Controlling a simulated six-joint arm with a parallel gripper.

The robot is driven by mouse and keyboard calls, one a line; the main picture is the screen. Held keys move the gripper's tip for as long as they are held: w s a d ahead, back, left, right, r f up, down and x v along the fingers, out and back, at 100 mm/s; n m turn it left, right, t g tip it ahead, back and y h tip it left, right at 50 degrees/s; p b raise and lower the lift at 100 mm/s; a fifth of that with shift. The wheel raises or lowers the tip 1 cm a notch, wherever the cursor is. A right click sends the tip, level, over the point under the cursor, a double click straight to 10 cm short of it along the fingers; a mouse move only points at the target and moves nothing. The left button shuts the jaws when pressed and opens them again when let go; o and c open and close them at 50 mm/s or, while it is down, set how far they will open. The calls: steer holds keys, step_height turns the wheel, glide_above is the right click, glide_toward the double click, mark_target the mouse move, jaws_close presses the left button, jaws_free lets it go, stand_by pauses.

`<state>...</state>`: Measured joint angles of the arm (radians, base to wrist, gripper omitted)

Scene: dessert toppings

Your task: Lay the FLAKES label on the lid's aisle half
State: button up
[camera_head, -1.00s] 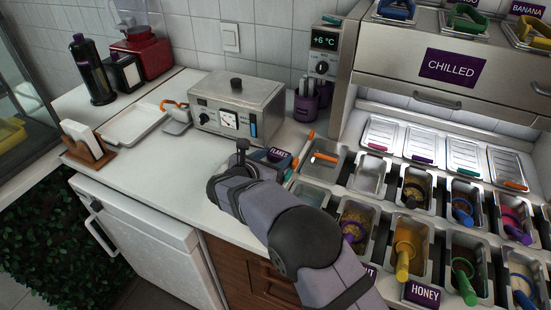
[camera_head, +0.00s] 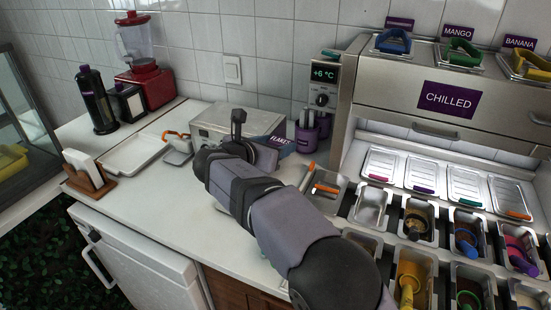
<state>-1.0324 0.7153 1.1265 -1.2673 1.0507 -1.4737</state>
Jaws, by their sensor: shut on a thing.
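The label is tilted, at the right of the steel box (camera_head: 212,115), apart from the counter as far as I can tell. Several steel lids lie in a row at the right, such as this one (camera_head: 421,173) with a purple handle edge. Which lid the task means is not clear from this view.
Topping wells (camera_head: 370,210) with coloured scoops lie at the lower right. A purple cup (camera_head: 307,136) stands beside the temperature unit (camera_head: 324,92). A white tray (camera_head: 134,152) and a napkin holder (camera_head: 92,172) are at the left. The counter's left front is clear.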

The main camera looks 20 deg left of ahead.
steer(key=shift+r, duration=0.95)
steer(key=w+d+r+h, duration=0.1)
steer(key=w+d+r, duration=0.2)
steer(key=d+r, duration=0.2)
steer(key=n+y+p, duration=0.1)
steer(key=y, duration=0.1)
glide_above(318, 210)
step_height(318, 210, down, 12)
steer(key=shift+a+f, duration=0.1)
steer(key=shift+f, duration=4.8)
steer(key=shift+f, duration=0.25)
